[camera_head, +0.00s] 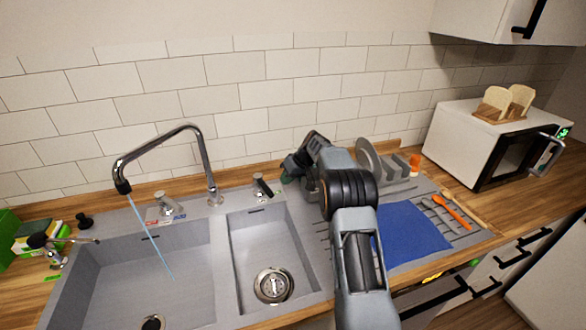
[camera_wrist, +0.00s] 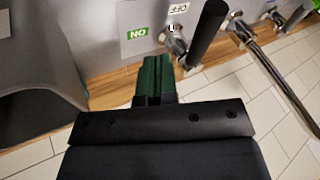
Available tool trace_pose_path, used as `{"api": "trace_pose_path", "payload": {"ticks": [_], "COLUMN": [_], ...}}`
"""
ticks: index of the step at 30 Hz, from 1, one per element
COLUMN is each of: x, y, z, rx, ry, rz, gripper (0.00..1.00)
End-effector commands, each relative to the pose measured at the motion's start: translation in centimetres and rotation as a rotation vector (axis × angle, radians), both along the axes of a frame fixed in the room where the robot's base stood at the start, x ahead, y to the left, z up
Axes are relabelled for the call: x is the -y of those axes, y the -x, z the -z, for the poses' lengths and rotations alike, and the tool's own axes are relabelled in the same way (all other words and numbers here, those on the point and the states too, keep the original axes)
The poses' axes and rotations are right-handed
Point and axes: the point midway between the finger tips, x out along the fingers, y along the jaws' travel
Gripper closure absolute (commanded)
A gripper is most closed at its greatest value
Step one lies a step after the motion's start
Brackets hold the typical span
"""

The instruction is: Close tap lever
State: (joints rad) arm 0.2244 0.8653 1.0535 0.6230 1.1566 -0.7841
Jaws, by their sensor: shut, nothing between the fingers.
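The tap lever (camera_head: 262,187) has a black handle on a metal base behind the right basin. In the wrist view its black handle (camera_wrist: 208,32) stands out beside a green ON label (camera_wrist: 137,33) and a white OFF label (camera_wrist: 179,8). The chrome spout (camera_head: 190,130) has a thin blue stream of water (camera_head: 152,245) falling into the left basin. My gripper (camera_head: 289,172) is at the right of the lever, low near the back of the counter. In the wrist view its green fingers (camera_wrist: 155,72) are shut and empty, close to the lever base; contact cannot be told.
A second tap (camera_head: 165,208) stands left of the spout. A dish rack with plates (camera_head: 370,160) and a blue mat (camera_head: 412,234) lie to the right of the arm. The tiled wall (camera_head: 240,95) is close behind. A toaster oven (camera_head: 470,140) stands far right.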

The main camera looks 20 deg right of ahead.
Motion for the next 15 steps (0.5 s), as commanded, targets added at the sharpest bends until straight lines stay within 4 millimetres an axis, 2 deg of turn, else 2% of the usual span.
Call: {"api": "trace_pose_path", "payload": {"ticks": [1, 7, 15], "x": [-0.5, -2.9, -4.0], "y": [-0.1, 0.5, 0.8], "z": [0.6, 0.8, 1.2], "rx": [-0.003, -0.001, 0.0], "ry": [-0.001, 0.0, 0.001], "rz": [-0.002, -0.002, 0.0], "gripper": [1.0, 1.0, 1.0]}}
